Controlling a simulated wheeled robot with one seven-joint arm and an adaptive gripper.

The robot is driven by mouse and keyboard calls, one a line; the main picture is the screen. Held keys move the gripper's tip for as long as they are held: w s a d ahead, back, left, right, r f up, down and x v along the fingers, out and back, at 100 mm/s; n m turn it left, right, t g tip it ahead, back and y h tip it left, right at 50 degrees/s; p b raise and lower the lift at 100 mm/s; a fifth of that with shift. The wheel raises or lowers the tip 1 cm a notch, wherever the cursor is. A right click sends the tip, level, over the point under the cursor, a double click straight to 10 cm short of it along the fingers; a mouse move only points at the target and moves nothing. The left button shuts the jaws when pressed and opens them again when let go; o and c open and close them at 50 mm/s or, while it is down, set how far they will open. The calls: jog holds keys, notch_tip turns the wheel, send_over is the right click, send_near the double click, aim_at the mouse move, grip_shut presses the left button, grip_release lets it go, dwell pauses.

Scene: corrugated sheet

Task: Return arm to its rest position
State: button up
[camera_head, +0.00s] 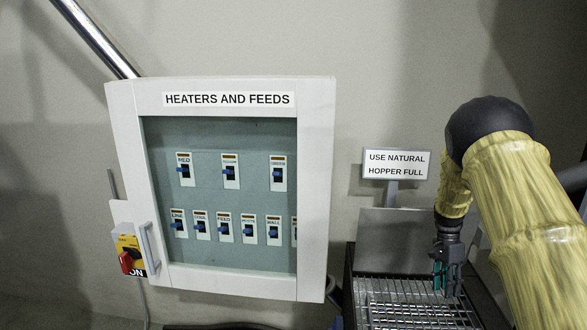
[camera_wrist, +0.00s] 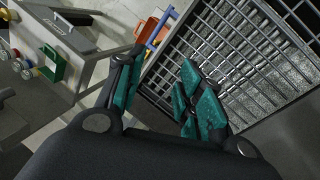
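My arm, in a yellow bamboo-like cover with a black elbow, comes in from the right in the head view. My gripper (camera_head: 447,278) points down over the wire grating (camera_head: 410,312) at the lower right. In the wrist view my gripper (camera_wrist: 160,82) shows two teal fingers with a gap between them, and nothing is held there. The grating (camera_wrist: 245,50) lies beyond the fingers on the right side of that view. I cannot tell the exact height of the fingertips above it.
A white-framed panel (camera_head: 318,190) labelled HEATERS AND FEEDS, with several switches, hangs left of my arm. A red rotary switch (camera_head: 128,262) is on its left side. A sign (camera_head: 396,164) stands behind the grating. The wrist view shows a grey box with knobs (camera_wrist: 45,55) at left.

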jog(key=s+a+f+n+t, duration=0.1)
jog(key=s+a+f+n, duration=0.35)
jog(key=s+f, duration=0.75)
jog(key=s+a+f+n+t, duration=0.1)
jog(key=s+a+f+n, duration=0.3)
jog(key=s+f, duration=0.7)
jog(key=s+a+f+n+t, duration=0.1)
jog(key=s+a+n, duration=0.1)
jog(key=s+a, duration=0.5)
jog(key=s+a+f+n, duration=0.2)
jog(key=s+a+n, duration=0.1)
jog(key=s, duration=0.8)
jog(key=s+a+f+n+t, duration=0.1)
jog(key=s+a+n, duration=0.1)
jog(key=s+a, duration=0.5)
notch_tip(320, 180, down, 15)
jog(key=s+d+b, duration=0.1)
jog(key=d+b, duration=0.1)
jog(key=b, duration=1.3)
jog(key=shift+s+d+f, duration=0.15)
jog(key=shift+s+f, duration=0.05)
jog(key=shift+s, duration=0.05)
jog(key=shift+s+d, duration=0.1)
